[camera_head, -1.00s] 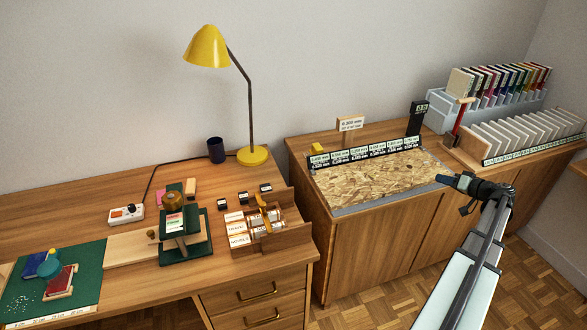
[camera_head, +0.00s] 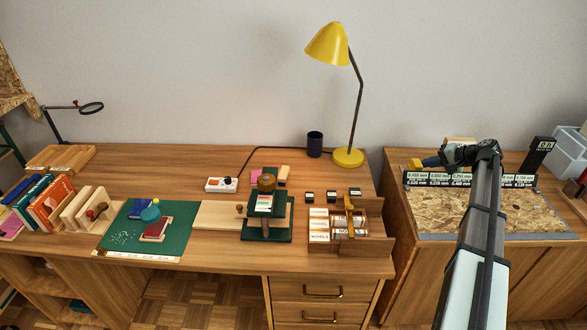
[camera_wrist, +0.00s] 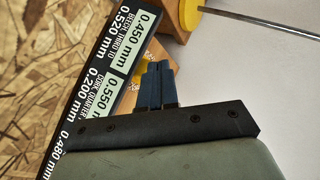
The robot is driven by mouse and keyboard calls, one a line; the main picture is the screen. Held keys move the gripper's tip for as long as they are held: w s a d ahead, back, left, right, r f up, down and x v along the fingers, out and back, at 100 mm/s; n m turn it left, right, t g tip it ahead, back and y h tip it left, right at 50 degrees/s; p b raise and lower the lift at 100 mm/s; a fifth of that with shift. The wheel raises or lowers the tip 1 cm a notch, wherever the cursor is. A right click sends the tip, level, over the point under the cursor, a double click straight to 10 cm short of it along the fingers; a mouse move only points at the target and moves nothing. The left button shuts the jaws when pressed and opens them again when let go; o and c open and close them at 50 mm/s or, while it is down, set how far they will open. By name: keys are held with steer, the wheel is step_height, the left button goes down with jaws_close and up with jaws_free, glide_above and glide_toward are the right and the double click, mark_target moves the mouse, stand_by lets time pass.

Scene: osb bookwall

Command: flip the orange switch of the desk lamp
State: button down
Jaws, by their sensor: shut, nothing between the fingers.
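The yellow desk lamp (camera_head: 347,157) stands at the back right of the desk. Its round base and stem also show at the top of the wrist view (camera_wrist: 190,13). A dark cord runs from the lamp to a white switch box (camera_head: 221,185) on the desk. The box has a dark knob and a small orange spot, too small to make out well. My gripper (camera_head: 427,162) is over the back left of the right-hand cabinet, well to the right of the switch box. In the wrist view its blue fingers (camera_wrist: 154,84) are together and empty.
A chipboard panel (camera_head: 480,211) with a label strip (camera_head: 420,179) lies under my arm. A dark cup (camera_head: 315,145) stands beside the lamp.

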steer(key=w+a+r+m+g, duration=0.1)
steer(key=w+a+g, duration=0.15)
steer(key=a, duration=0.65)
steer(key=w+a+m+g, duration=0.1)
steer(key=w+a, duration=0.3)
steer(key=a, duration=0.5)
step_height(320, 180, up, 6)
steer(key=m+g+h, duration=0.4)
steer(key=m+h, duration=0.4)
steer(key=m, duration=0.1)
glide_above(216, 182)
steer(key=shift+t, duration=0.25)
step_height(216, 182, down, 14)
steer(key=shift+w, duration=0.1)
